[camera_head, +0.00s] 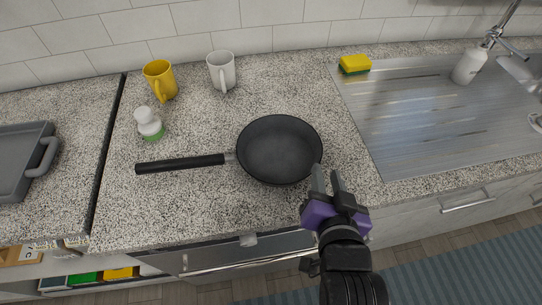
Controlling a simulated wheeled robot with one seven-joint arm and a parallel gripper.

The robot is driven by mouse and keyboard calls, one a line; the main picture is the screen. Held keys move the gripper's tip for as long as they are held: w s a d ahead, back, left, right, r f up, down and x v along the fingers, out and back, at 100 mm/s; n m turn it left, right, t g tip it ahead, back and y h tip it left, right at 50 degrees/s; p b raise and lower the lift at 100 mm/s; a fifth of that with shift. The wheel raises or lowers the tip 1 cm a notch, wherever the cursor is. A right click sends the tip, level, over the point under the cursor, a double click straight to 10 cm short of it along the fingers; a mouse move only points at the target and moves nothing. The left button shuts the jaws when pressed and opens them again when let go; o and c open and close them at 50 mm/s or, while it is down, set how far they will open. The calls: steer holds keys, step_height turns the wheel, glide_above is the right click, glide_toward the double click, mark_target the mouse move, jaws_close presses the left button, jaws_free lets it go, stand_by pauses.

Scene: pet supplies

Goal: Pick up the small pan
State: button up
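The small pan (279,149) is a round, dark frying pan lying upright on the speckled counter. Its long black handle (181,163) points left. My gripper (327,180) has a purple body and two grey fingers. It is at the pan's lower right rim, near the counter's front edge. The fingers are apart with a gap between them, and nothing shows in the gap. I cannot tell whether a finger touches the rim.
A yellow mug (160,80), a white mug (221,71) and a small white-and-green bottle (148,124) stand behind the handle. A grey tray (22,160) is at far left. A yellow sponge (355,65) lies by the metal sink (440,115). The counter in front of the handle is clear.

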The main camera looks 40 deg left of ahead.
mark_target(320, 156)
steer(key=x, duration=0.3)
steer(key=p+x, duration=0.1)
steer(key=x, duration=0.3)
steer(key=shift+a, duration=0.4)
jaws_close()
steer(key=shift+s+f, duration=0.1)
steer(key=shift+f, duration=0.1)
stand_by(0.9)
